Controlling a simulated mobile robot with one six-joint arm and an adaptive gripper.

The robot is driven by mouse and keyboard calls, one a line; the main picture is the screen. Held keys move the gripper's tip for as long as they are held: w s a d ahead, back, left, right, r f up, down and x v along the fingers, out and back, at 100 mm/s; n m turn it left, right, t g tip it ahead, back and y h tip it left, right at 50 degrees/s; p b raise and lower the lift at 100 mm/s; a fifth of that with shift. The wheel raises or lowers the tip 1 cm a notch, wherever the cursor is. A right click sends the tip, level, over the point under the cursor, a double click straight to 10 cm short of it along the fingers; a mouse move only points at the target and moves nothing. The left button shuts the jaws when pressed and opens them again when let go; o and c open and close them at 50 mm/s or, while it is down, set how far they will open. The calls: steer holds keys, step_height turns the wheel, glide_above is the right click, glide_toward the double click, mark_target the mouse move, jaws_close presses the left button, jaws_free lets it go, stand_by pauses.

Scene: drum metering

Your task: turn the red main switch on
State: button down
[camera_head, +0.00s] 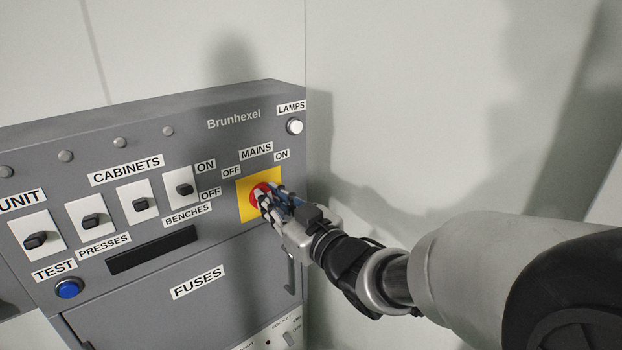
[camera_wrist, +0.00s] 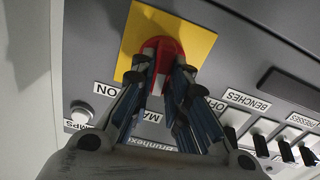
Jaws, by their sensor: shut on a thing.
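The red main switch (camera_head: 257,189) is a round red knob on a yellow plate (camera_head: 244,210), at the right of the grey Brunhexel panel. OFF is lettered up and left of it, ON up and right. My gripper (camera_head: 267,203) reaches in from the right, its fingers on the knob and partly hiding it. In the wrist view the red switch (camera_wrist: 163,48) sits between the two fingers of my gripper (camera_wrist: 160,75), which are shut on it. The wrist view shows the panel roughly upside down.
A white LAMPS button (camera_head: 294,126) is above right. Several black switches, such as the BENCHES switch (camera_head: 184,188), line the panel to the left. A blue TEST button (camera_head: 68,288) is lower left. The FUSES door (camera_head: 190,305) is below. A bare wall stands at right.

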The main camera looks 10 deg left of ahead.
steer(key=m+p, duration=0.1)
steer(key=m, duration=0.2)
steer(key=m+p, duration=0.1)
steer(key=m, duration=0.3)
steer(key=m+p, duration=0.2)
steer(key=m, duration=0.1)
steer(key=shift+w+d+f, duration=0.1)
steer(key=shift+w+d, duration=0.1)
steer(key=shift+w, duration=0.05)
steer(key=shift+m, duration=0.4)
steer(key=c, duration=1.6)
jaws_free()
steer(key=shift+o, duration=0.2)
steer(key=v, duration=0.7)
steer(key=shift+s+d, duration=0.15)
steer(key=shift+s, duration=0.05)
